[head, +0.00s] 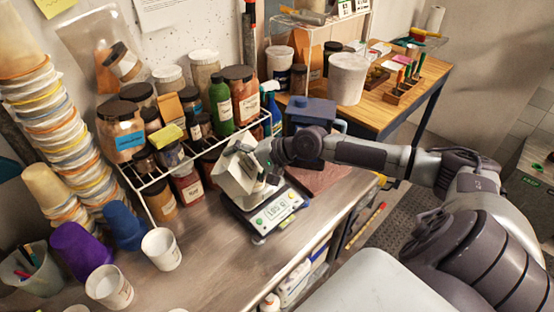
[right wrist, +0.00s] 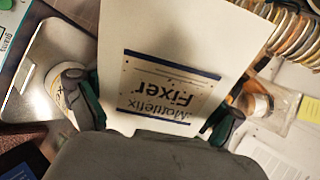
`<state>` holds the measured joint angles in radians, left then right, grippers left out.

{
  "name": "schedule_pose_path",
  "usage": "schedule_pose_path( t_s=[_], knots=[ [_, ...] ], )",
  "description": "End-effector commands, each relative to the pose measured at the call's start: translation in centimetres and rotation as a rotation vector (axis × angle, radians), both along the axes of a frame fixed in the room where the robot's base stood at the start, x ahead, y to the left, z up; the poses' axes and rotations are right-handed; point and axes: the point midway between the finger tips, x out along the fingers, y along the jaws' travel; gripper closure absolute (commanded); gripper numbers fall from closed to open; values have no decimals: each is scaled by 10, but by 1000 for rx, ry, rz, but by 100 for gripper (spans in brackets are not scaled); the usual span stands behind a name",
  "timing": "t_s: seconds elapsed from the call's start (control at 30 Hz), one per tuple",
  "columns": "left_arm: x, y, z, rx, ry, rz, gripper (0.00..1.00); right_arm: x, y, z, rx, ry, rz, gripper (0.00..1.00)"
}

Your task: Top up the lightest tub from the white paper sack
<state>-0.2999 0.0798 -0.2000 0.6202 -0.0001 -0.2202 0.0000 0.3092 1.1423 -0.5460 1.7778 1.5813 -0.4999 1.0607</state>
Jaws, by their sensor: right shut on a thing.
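My right gripper (head: 262,158) is shut on the white paper sack (head: 236,174), holding it tilted above the digital scale (head: 272,214). In the right wrist view the sack (right wrist: 185,40), labelled "Mattefix Fixer", sits upside down between the fingers (right wrist: 152,112). A pale tub (right wrist: 56,88) shows beside the left finger, seemingly on the scale's metal pan; its contents are hidden. In the head view two white tubs (head: 162,249) (head: 110,288) stand at the bench front, near a blue tub (head: 124,226) and a purple tub (head: 80,252). The scale's green display is too small to read surely. My left gripper is out of view.
A wire rack (head: 150,182) of jars and bottles stands behind the scale. Tall stacks of cups (head: 50,125) rise at left. A wooden side table (head: 395,100) with a white bucket (head: 347,78) is at the back right.

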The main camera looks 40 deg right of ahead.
Motion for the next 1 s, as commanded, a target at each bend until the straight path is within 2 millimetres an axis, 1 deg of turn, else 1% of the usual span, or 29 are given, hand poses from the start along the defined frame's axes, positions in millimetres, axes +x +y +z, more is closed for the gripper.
schedule_pose_path(
  t_s=[0.17,1.0],
  knots=[
    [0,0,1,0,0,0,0,2,-2,4,31,21,-2,55],
    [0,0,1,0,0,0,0,2,-2,4,32,21,-1,55]
  ],
)
